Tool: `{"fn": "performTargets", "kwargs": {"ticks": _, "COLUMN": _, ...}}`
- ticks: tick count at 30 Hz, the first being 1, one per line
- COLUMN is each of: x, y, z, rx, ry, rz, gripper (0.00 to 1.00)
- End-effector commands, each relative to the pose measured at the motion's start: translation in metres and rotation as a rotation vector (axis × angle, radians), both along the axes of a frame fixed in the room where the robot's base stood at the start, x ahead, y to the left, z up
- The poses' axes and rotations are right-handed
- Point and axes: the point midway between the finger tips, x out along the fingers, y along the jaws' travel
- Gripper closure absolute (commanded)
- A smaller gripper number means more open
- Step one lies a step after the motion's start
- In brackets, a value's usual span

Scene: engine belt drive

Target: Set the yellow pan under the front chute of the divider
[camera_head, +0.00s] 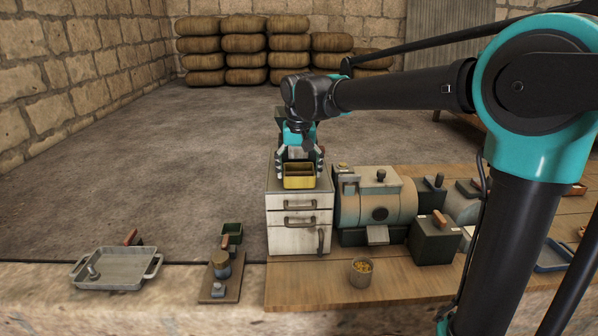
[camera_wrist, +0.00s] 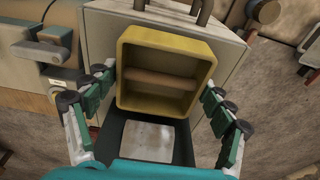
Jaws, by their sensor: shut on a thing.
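The yellow pan (camera_head: 300,182) is a small open box over the top of the pale drawer cabinet (camera_head: 297,238). It also shows in the wrist view (camera_wrist: 190,47), with a brown bar across its inside. My gripper (camera_head: 299,166) has its fingers on both sides of the pan and is shut on it. I cannot tell which chute is the front one, or whether the pan touches the cabinet.
A drum-shaped machine (camera_head: 376,205) stands close right of the cabinet, with a dark green box (camera_head: 434,243) beyond. A cup of yellow bits (camera_head: 361,273) stands on the wooden top. A grey tray (camera_head: 115,270) and a small green box (camera_head: 232,231) are at left.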

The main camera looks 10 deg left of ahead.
Motion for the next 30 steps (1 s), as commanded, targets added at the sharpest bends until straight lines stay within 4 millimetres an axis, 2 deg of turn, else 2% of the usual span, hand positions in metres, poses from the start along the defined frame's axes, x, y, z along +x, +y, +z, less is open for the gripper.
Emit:
{"fn": "performTargets", "kwargs": {"ticks": 10, "x": 0.000, "y": 0.000, "z": -0.003, "rx": 0.000, "ry": 0.000, "rz": 0.000, "gripper": 0.51}}
{"fn": "performTargets", "kwargs": {"ticks": 11, "x": 0.000, "y": 0.000, "z": -0.003, "rx": 0.000, "ry": 0.000, "rz": 0.000, "gripper": 0.14}}
{"fn": "performTargets", "kwargs": {"ticks": 15, "x": 0.000, "y": 0.000, "z": -0.003, "rx": 0.000, "ry": 0.000, "rz": 0.000, "gripper": 0.00}}
{"fn": "performTargets", "kwargs": {"ticks": 25, "x": 0.000, "y": 0.000, "z": -0.002, "rx": 0.000, "ry": 0.000, "rz": 0.000, "gripper": 0.00}}
{"fn": "performTargets", "kwargs": {"ticks": 30, "x": -0.002, "y": 0.000, "z": 0.013, "rx": 0.000, "ry": 0.000, "rz": 0.000, "gripper": 0.00}}
